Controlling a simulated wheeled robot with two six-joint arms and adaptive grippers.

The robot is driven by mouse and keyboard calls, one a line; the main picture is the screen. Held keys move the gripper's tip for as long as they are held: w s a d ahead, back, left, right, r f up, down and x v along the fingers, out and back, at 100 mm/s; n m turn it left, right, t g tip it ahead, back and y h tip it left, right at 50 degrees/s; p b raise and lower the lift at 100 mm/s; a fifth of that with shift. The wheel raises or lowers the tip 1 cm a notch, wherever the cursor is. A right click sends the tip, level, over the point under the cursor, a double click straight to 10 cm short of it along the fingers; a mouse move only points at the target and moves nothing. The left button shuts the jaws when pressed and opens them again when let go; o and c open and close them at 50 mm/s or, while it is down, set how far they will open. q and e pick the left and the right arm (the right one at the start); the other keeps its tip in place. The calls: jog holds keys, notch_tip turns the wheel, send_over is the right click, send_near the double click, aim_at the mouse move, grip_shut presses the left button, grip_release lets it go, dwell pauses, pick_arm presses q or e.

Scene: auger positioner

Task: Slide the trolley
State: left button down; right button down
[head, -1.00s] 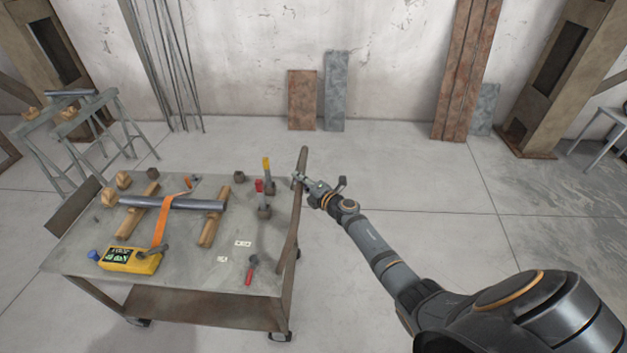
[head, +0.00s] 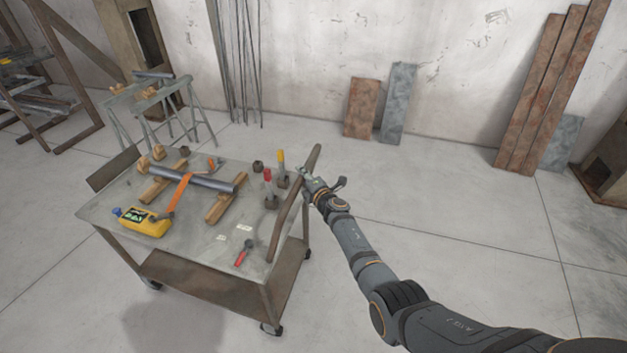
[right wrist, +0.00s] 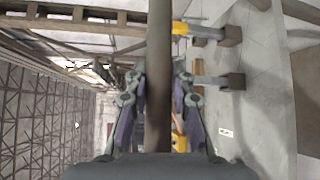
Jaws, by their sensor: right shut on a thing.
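The trolley (head: 107,210) is a grey metal cart on casters with a lower shelf (head: 190,282). Its brown handle bar (head: 284,226) runs along the right side of the top. My right gripper (head: 307,181) is shut on the handle bar near its far end. In the right wrist view the bar (right wrist: 159,70) passes between the two fingers (right wrist: 158,105). A grey pipe (head: 203,181) lies on wooden blocks on the trolley with an orange strap (head: 178,192) over it. My left gripper is not in view.
On the trolley top are a yellow device (head: 146,222), a red-handled tool (head: 243,253) and upright clamps (head: 281,170). Sawhorses (head: 150,105) stand behind it at the left. Planks (head: 543,90) lean on the back wall. The floor right of the trolley is clear.

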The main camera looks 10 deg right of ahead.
jog(key=shift+w+a, duration=0.25)
jog(key=shift+a, duration=0.2)
jog(key=shift+r, duration=0.1)
jog(key=c, duration=1.4)
grip_release()
jog(key=shift+o, duration=1.4)
jog(key=shift+w+a, duration=0.15)
jog(key=shift+a, duration=0.05)
jog(key=shift+d, duration=0.15)
